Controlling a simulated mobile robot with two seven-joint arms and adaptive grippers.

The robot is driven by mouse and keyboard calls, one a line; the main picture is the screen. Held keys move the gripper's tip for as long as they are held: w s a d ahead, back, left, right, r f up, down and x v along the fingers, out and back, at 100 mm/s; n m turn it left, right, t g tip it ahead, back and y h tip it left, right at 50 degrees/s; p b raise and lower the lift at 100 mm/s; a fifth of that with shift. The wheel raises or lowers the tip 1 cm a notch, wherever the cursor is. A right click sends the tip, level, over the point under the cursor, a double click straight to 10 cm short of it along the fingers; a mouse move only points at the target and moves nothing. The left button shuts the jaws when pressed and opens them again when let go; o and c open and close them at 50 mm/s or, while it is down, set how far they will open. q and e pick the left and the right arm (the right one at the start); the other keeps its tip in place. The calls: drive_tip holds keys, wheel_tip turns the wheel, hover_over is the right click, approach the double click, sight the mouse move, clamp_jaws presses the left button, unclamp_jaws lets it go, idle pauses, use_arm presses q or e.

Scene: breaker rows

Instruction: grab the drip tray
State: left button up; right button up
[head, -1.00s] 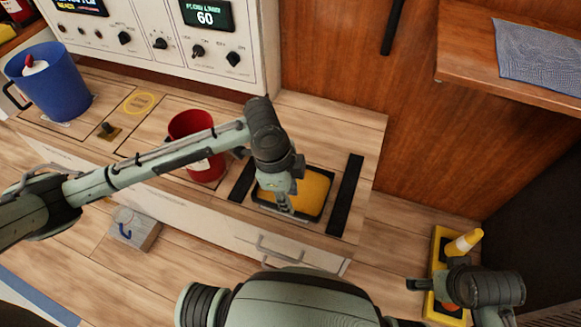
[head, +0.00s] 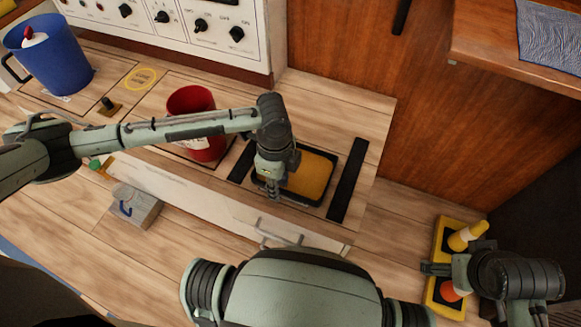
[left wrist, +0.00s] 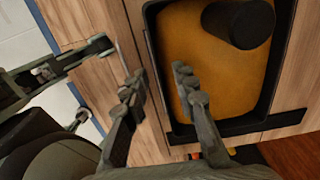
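The drip tray (head: 318,176) is a shallow black tray with an orange-yellow inside, lying on the wooden counter between two black strips. It fills much of the left wrist view (left wrist: 262,96). My left gripper (head: 272,192) is over the tray's left edge and hides part of it. In the left wrist view its fingers (left wrist: 158,80) are spread, one over the tray's inside and one outside its rim. Nothing is between them but possibly the rim; contact cannot be told. My right gripper (head: 432,268) is at the lower right, away from the tray; its fingers are unclear.
A red cup (head: 204,148) and a blue bucket (head: 48,58) stand left of the tray. A drawer handle (head: 280,238) is on the counter front. A yellow base with a cone (head: 466,236) is near my right gripper. A dark cylinder (left wrist: 238,22) shows over the tray.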

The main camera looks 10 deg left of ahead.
use_arm(q)
drive_tip(key=shift+c, duration=0.3)
clamp_jaws()
drive_tip(key=shift+r, duration=0.15)
